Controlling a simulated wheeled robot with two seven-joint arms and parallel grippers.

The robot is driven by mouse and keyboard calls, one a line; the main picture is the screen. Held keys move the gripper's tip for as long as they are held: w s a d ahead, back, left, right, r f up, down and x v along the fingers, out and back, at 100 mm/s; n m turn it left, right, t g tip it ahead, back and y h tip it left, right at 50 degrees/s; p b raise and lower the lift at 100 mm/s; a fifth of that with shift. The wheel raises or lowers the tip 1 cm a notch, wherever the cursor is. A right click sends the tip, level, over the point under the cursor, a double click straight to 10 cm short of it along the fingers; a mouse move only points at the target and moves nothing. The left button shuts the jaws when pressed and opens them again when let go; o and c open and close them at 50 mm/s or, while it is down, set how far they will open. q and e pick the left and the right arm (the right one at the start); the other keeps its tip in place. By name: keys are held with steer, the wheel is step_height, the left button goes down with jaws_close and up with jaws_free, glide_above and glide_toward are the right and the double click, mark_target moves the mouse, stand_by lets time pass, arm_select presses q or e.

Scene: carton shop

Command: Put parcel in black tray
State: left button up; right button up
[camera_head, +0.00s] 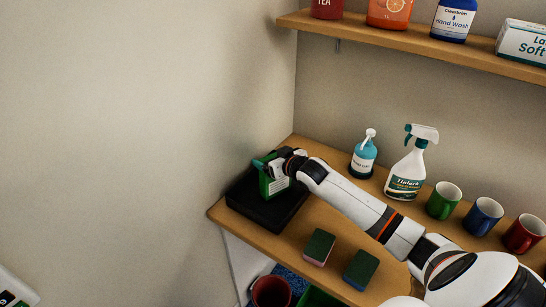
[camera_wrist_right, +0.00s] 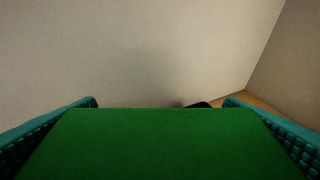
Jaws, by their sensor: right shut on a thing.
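The parcel (camera_head: 272,188) is a green box with a white label. My right gripper (camera_head: 268,164) is shut on it from above, and the parcel stands upright over the black tray (camera_head: 258,213). I cannot tell whether its bottom touches the tray. In the right wrist view the parcel's green face (camera_wrist_right: 160,145) fills the lower part, between the two teal fingers of my right gripper (camera_wrist_right: 165,110). The black tray lies at the left end of the wooden shelf. My left gripper is not in view.
Two sponges (camera_head: 319,247) (camera_head: 361,269) lie in front of my right arm. A teal pump bottle (camera_head: 364,158), a spray bottle (camera_head: 406,172) and green, blue and red mugs (camera_head: 444,201) stand behind it. An upper shelf (camera_head: 420,45) holds more goods. A wall bounds the left.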

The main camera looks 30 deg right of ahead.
steer(key=o, duration=1)
steer(key=shift+f, duration=0.1)
steer(key=shift+o, duration=0.5)
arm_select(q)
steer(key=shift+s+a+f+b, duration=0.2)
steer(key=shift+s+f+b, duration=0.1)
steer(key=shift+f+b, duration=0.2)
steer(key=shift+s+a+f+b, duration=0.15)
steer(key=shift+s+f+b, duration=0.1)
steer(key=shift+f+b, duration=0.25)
arm_select(e)
steer(key=v, duration=1.2)
